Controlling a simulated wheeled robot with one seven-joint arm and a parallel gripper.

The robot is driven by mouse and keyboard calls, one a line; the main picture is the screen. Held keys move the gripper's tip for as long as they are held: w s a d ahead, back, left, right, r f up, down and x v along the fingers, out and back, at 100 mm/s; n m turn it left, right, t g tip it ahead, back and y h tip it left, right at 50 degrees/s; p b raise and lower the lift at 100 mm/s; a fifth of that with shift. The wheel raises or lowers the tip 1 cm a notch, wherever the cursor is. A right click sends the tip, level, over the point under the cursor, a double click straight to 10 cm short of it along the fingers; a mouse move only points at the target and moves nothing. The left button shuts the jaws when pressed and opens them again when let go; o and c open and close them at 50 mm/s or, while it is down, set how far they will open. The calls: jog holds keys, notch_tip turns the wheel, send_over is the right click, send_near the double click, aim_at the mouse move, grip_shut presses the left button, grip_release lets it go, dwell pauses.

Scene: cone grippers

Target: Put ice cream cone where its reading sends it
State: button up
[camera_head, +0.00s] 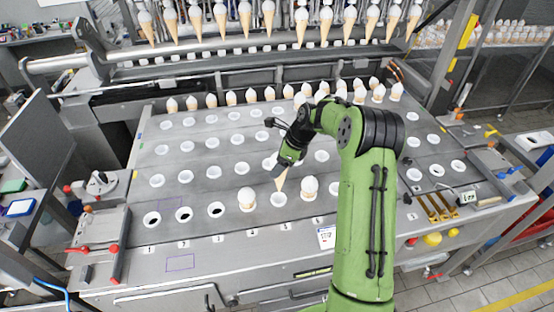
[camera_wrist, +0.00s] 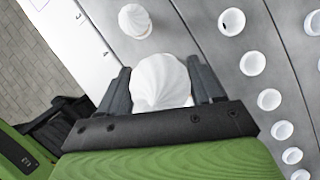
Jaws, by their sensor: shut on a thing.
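My gripper (camera_head: 287,165) is shut on an ice cream cone (camera_head: 280,182). The cone points down over the front-row holder (camera_head: 279,199) by the label 5; I cannot tell whether its tip is inside. In the wrist view, the cone's white swirled top (camera_wrist: 160,80) sits between the two dark fingers of my gripper (camera_wrist: 162,90). A small display (camera_head: 469,197) at the right of the table shows dark digits, too small to read surely. Front-row holders 1 (camera_head: 152,219), 2 (camera_head: 184,214) and 3 (camera_head: 217,209) show dark openings.
White-topped cones stand in the front row at 4 (camera_head: 247,200) and 6 (camera_head: 310,188). A row of cones (camera_head: 231,98) stands along the back, with more hanging above. Several white holders (camera_head: 212,143) fill the middle. My arm hides part of the right side.

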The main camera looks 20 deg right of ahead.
jog(key=f+b, duration=0.1)
jog(key=f, duration=0.1)
jog(key=f+b, duration=0.1)
jog(key=f, duration=0.1)
jog(key=shift+w+b, duration=0.35)
jog(key=shift+w, duration=0.05)
jog(key=shift+s+f+b, duration=0.15)
jog(key=shift+f+b, duration=0.2)
jog(key=shift+f, duration=0.45)
jog(key=shift+f+b, duration=0.6)
jog(key=shift+f, duration=0.7)
jog(key=shift+f+b, duration=1.45)
jog(key=shift+f, duration=1.25)
jog(key=o, duration=0.9)
jog(key=p, duration=0.2)
send_near(278, 179)
jog(key=d+f, duration=0.1)
jog(key=w+d+f, duration=0.1)
jog(key=d+f, duration=0.1)
